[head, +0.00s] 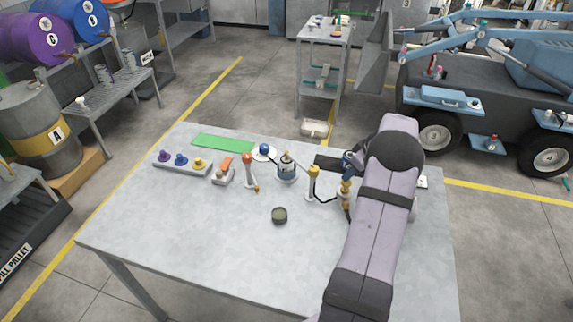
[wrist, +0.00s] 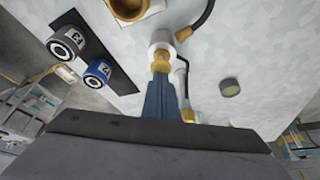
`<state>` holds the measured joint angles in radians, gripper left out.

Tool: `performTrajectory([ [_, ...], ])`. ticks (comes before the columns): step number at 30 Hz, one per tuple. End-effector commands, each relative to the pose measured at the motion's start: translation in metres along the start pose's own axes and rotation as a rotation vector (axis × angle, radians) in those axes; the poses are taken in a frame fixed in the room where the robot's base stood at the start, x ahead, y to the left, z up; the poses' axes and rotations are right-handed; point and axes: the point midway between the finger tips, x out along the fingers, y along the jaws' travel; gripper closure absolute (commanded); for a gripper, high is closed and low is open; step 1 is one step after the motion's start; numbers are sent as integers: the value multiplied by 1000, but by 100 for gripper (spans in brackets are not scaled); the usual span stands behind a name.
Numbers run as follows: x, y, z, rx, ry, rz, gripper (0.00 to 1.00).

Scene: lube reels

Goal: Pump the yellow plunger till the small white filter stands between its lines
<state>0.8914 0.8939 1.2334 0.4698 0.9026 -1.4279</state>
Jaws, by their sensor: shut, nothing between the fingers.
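A yellow-topped upright piece on a white base (head: 313,172), which looks like the plunger, stands right of the table's middle. A white piece with a brass fitting (wrist: 160,50) stands close by; I cannot tell whether it is the small white filter, and no lines can be read. My gripper (wrist: 161,77) is shut and empty, its blue fingers at or just above this brass fitting; contact is unclear. In the head view my gripper (head: 348,163) is left of my arm, which hides part of this area.
A black mat (wrist: 95,60) bears a grey filter (wrist: 66,43) and a blue filter (wrist: 97,73). A dark round dish (head: 279,215) lies in front. The table's front left is clear.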

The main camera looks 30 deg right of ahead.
Motion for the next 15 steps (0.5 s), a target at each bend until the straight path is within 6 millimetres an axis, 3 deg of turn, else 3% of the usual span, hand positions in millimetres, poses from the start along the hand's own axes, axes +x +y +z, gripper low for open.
performTrajectory([
  [15,-37,1,-16,0,2,2,100],
])
